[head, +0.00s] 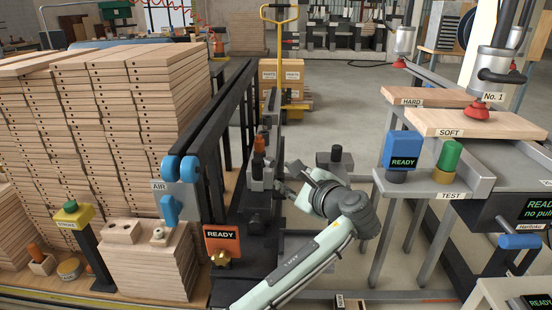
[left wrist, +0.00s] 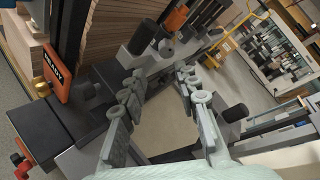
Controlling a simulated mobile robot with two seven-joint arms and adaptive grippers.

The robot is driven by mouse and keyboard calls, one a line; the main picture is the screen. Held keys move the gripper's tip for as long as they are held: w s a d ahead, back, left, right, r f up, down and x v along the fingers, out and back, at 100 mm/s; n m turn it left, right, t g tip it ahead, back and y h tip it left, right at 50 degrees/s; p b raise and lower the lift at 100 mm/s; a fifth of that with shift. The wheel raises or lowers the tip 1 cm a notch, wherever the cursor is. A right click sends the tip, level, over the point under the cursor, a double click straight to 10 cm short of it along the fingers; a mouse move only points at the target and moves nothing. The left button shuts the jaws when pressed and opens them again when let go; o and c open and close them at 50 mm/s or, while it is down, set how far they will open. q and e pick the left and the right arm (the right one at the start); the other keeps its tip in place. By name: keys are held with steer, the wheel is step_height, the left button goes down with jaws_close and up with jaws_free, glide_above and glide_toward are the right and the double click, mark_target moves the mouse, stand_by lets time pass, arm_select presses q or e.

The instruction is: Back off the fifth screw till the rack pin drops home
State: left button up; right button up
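My left gripper (head: 288,178) is just right of the black rail in the head view. In the left wrist view its two fingers (left wrist: 162,80) stand wide apart with nothing between them. A grey block unit (head: 260,178) with an orange knob (head: 259,145) sits on the rail beside the gripper. In the left wrist view the orange knob (left wrist: 177,18) and a black knob (left wrist: 143,37) show beyond the fingers. No contact is visible. I cannot tell which part is the fifth screw or the rack pin. My right gripper is not in view.
An orange READY sign (head: 222,243) stands at the rail's near end. Wooden boards (head: 110,120) are stacked left. A black-knobbed grey block (head: 336,165) is right of the gripper. A TEST bench (head: 455,188) holds a blue READY unit (head: 402,150). The floor behind is largely open.

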mark_target(273, 164)
arm_select(q)
steer(key=x, duration=0.3)
steer(key=r+x, duration=0.1)
steer(key=x, duration=0.1)
steer(key=shift+w+f, duration=0.1)
steer(key=shift+w, duration=0.5)
steer(key=shift+w+a+f, duration=0.2)
steer(key=shift+w+a, duration=0.1)
steer(key=shift+w, duration=0.3)
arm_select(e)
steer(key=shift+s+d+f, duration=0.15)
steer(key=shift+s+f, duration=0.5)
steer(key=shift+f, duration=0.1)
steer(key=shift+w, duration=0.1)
arm_select(q)
steer(key=shift+c, duration=0.7)
jaws_close()
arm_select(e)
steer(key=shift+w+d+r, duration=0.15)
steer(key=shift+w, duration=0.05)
